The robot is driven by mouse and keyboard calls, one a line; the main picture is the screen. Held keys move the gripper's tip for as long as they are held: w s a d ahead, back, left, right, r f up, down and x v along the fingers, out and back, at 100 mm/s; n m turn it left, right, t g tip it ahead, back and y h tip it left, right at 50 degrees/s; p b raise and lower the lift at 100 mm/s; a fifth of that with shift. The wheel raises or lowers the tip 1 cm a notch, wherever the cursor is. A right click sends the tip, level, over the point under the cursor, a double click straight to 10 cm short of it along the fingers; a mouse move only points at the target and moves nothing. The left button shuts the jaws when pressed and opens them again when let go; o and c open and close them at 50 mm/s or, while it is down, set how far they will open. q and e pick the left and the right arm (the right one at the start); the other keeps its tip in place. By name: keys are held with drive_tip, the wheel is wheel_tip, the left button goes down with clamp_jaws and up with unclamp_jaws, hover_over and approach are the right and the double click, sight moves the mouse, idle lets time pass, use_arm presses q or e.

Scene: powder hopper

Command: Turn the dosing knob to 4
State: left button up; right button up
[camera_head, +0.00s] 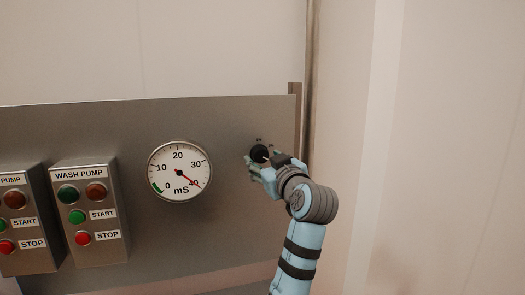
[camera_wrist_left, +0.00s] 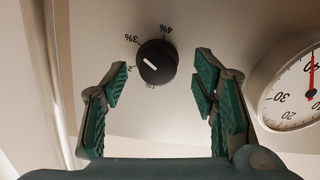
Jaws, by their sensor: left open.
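The dosing knob (camera_head: 259,153) is a round black knob on the right part of the grey metal panel. In the left wrist view the knob (camera_wrist_left: 158,62) shows a white pointer line toward the left, near the 2 and 3% marks. The 4% mark sits above it, and the labels look turned over. My left gripper (camera_head: 262,165) is at the knob in the head view. In the left wrist view its green-padded fingers (camera_wrist_left: 163,78) are spread on both sides of the knob, with gaps, not touching it. My right gripper is not in view.
A round mS gauge (camera_head: 179,170) is on the panel left of the knob; it also shows in the left wrist view (camera_wrist_left: 291,91). A wash pump button box (camera_head: 88,212) and another pump box (camera_head: 20,222) are further left. A vertical pipe (camera_head: 311,80) runs right of the panel.

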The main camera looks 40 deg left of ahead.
use_arm(q)
drive_tip(key=shift+x, duration=1.25)
drive_tip(key=shift+w+d, duration=0.1)
drive_tip(key=shift+d, duration=0.05)
drive_tip(key=c, duration=1.2)
drive_tip(key=shift+o, duration=0.2)
